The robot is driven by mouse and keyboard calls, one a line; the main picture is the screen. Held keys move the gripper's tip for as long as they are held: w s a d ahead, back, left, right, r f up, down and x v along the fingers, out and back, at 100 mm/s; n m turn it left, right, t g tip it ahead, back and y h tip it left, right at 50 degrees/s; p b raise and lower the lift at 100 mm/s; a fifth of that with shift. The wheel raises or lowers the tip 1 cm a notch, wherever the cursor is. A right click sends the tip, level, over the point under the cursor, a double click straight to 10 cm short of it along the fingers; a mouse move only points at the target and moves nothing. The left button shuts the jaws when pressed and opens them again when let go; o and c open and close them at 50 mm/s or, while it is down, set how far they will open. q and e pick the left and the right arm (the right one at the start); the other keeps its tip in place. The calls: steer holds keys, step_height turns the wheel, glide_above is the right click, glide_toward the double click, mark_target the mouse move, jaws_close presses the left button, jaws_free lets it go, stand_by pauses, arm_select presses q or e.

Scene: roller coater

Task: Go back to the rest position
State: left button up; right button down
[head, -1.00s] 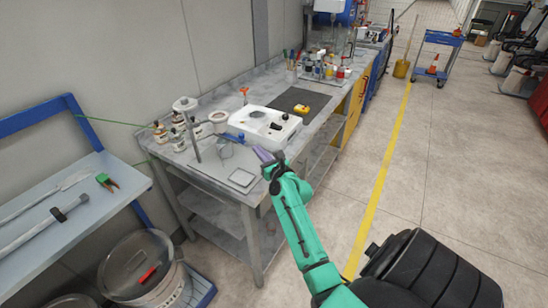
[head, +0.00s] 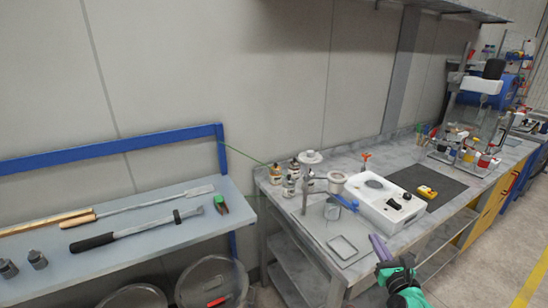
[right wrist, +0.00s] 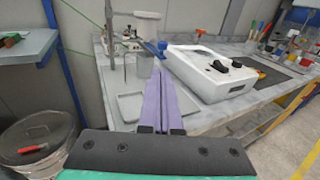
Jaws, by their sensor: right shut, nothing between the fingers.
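My right gripper (head: 380,246) is at the lower right of the head view, its green arm coming in from the bottom edge. Its purple fingers also show in the right wrist view (right wrist: 157,105), pressed together and empty. They point toward the grey workbench (head: 405,158), near its front edge. A white roller coater unit (head: 391,203) with black knobs stands on the bench beyond the fingertips. A small square tray (head: 343,247) lies to the left of the fingers and also shows in the wrist view (right wrist: 128,107). My left gripper is not in view.
Several bottles (head: 275,174) and a stand (head: 306,185) are at the bench's left end. A yellow device (head: 427,192) lies on a dark mat (head: 440,177). A blue-framed shelf (head: 110,280) with tools is at left; lidded buckets (head: 208,285) are below. Floor is free at right.

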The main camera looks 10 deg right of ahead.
steer(key=s+a+f+n+g+y, duration=0.2)
steer(key=s+a+f+n+g, duration=0.15)
steer(key=a+n, duration=0.45)
steer(key=s+a+f+n+g+y, duration=0.2)
steer(key=a+f+n+g+y, duration=0.15)
steer(key=n, duration=0.95)
steer(key=s+a+f+n+g+h, duration=0.1)
steer(key=s+a+f+n+g, duration=0.15)
steer(key=s+n, duration=0.55)
steer(key=s+a+f+n+g+h, duration=0.15)
steer(key=s+n+g, duration=0.35)
steer(key=n, duration=0.5)
steer(key=s+f+b, duration=0.2)
steer(key=s+f, duration=0.1)
steer(key=f, duration=2.1)
steer(key=s+d+f+n+g+b, duration=0.1)
steer(key=s+d+f+b, duration=0.1)
steer(key=s+f, duration=1.5)
steer(key=shift+s+d+f+g, duration=0.35)
steer(key=shift+s+d+f, duration=0.1)
steer(key=shift+f, duration=0.3)
